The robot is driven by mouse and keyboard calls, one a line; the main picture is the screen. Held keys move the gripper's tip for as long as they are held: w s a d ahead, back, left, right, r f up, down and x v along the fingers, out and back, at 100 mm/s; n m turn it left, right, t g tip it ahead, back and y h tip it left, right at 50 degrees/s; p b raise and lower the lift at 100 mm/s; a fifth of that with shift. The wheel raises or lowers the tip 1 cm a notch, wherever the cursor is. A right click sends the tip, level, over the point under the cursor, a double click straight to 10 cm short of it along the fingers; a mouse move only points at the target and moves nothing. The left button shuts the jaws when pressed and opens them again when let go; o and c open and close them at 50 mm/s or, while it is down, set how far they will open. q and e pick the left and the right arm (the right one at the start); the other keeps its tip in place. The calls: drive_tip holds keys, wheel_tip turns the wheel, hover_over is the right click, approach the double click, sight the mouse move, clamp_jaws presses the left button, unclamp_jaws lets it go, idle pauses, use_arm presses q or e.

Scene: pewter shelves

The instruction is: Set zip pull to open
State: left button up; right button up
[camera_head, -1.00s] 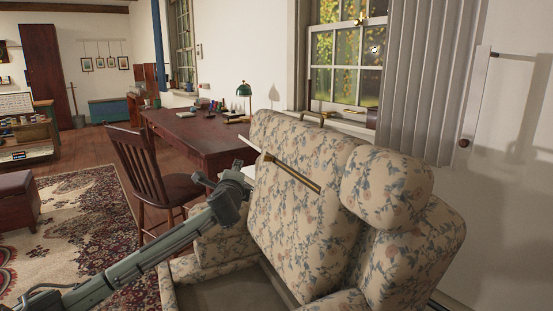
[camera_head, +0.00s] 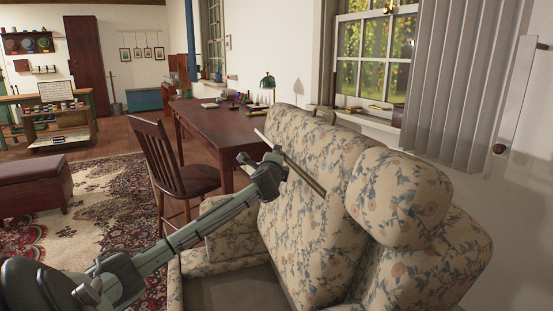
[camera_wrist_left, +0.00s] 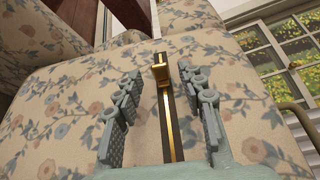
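The zip (camera_head: 310,181) is a narrow brass and dark strip on the back of the floral armchair (camera_head: 340,235). In the left wrist view the zip (camera_wrist_left: 171,125) runs lengthwise between my fingers. Its brass pull (camera_wrist_left: 160,73) is at the far end of the brass line, close to the fingertips. My left gripper (camera_wrist_left: 158,78) is open, with one finger on each side of the zip and no clear contact with the pull. In the head view my left gripper (camera_head: 280,160) covers part of the zip, and the pull cannot be made out. My right gripper is not in view.
A wooden desk (camera_head: 205,120) with a green lamp (camera_head: 267,82) stands behind the armchair. A wooden chair (camera_head: 160,165) is left of it. A window (camera_head: 372,60) and pale curtain (camera_head: 465,75) are at the right. The patterned rug (camera_head: 110,200) has some open floor.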

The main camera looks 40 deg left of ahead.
use_arm(q)
drive_tip(key=shift+w+a, duration=0.4)
drive_tip(key=shift+w, duration=0.1)
drive_tip(key=shift+c, duration=0.2)
clamp_jaws()
